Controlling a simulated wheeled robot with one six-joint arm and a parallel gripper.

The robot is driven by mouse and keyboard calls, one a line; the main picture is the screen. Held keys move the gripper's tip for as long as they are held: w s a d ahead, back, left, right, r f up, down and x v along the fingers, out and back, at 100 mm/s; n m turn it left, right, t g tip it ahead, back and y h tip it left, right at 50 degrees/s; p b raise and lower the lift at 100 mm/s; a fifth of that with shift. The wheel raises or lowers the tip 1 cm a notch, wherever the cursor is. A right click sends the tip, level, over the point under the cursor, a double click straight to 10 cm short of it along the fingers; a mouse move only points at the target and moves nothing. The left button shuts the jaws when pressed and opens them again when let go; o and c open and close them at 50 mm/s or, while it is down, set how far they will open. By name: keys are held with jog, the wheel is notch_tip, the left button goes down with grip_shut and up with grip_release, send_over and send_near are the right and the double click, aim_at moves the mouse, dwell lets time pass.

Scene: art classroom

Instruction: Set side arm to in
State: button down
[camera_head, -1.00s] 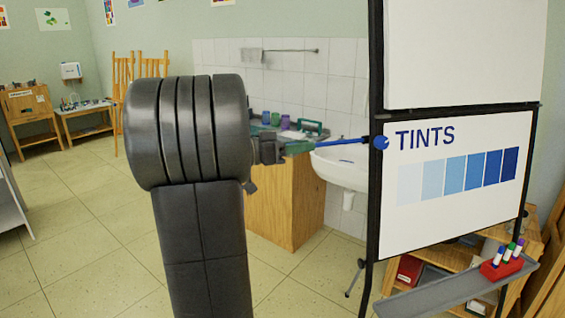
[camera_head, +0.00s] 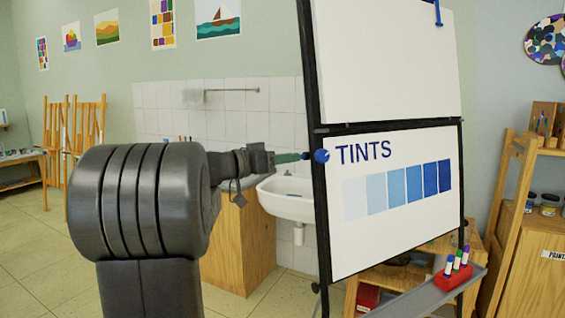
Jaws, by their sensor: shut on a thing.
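The side arm has a round blue knob (camera_head: 321,156) at the left frame post of the flip chart board (camera_head: 395,195). In the head view only a short dark blue bit of its rod shows left of the knob; the rest is hidden at my gripper. My gripper (camera_head: 286,158) reaches in from the left at about the knob's height. Its greenish tips end just left of the knob and are shut on the side arm. The exact grip and the rod's angle are hard to make out.
A white sink (camera_head: 290,198) and a wooden cabinet (camera_head: 238,245) stand behind my gripper. A grey tray (camera_head: 430,296) with a red marker holder (camera_head: 453,278) juts out below the board. Wooden shelving (camera_head: 510,230) stands at the right. Open floor shows at the lower left.

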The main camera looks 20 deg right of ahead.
jog(key=c, duration=1.3)
grip_release()
jog(key=shift+o, duration=0.2)
jog(key=shift+a, duration=0.1)
jog(key=a+b, duration=0.1)
jog(key=a, duration=1.2)
jog(key=shift+s+a+b, duration=0.3)
jog(key=shift+s+b, duration=0.1)
